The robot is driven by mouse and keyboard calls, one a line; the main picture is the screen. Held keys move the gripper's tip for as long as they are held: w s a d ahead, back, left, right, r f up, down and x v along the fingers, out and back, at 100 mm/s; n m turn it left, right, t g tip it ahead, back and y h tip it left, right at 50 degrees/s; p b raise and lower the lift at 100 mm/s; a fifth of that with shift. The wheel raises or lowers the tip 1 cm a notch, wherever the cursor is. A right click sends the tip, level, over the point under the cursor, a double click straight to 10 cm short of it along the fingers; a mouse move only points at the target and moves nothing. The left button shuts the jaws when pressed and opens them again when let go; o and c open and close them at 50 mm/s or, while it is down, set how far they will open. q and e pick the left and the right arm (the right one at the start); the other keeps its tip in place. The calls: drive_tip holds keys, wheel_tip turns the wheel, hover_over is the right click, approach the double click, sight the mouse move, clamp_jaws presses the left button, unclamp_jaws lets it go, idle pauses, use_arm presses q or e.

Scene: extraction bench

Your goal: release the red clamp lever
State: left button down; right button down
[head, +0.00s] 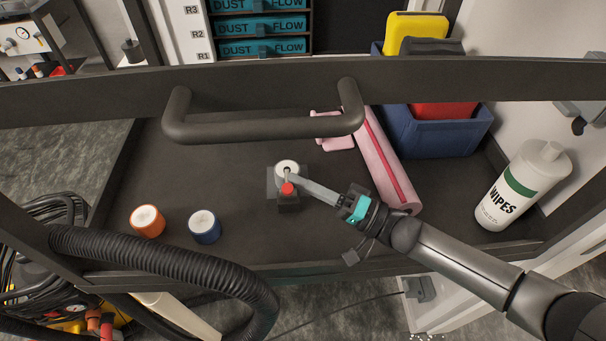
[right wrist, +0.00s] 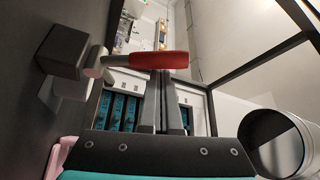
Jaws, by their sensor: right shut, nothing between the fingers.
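The red clamp lever (head: 288,188) shows in the head view as a red tip on a small dark clamp block (head: 289,204) on the cart's shelf. A white round piece (head: 286,168) sits at the clamp's far side. In the right wrist view the lever's red handle (right wrist: 160,60) lies across the picture, joined at the left to the dark block (right wrist: 62,52). My right gripper (head: 299,183) is shut and empty, with its fingertips close beside the lever. In the wrist view its fingers (right wrist: 164,85) reach up to the handle; I cannot tell whether they touch. My left gripper is not in view.
An orange-sided roll (head: 146,222) and a blue-sided roll (head: 204,227) stand left of the clamp. A pink roll (head: 384,158), a blue bin (head: 440,140) and a wipes bottle (head: 523,187) are at the right. A cart handle (head: 265,130) spans behind; a black hose (head: 165,257) crosses front left.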

drive_tip(key=shift+s+f, duration=0.15)
drive_tip(key=shift+s, duration=0.1)
idle(0.4)
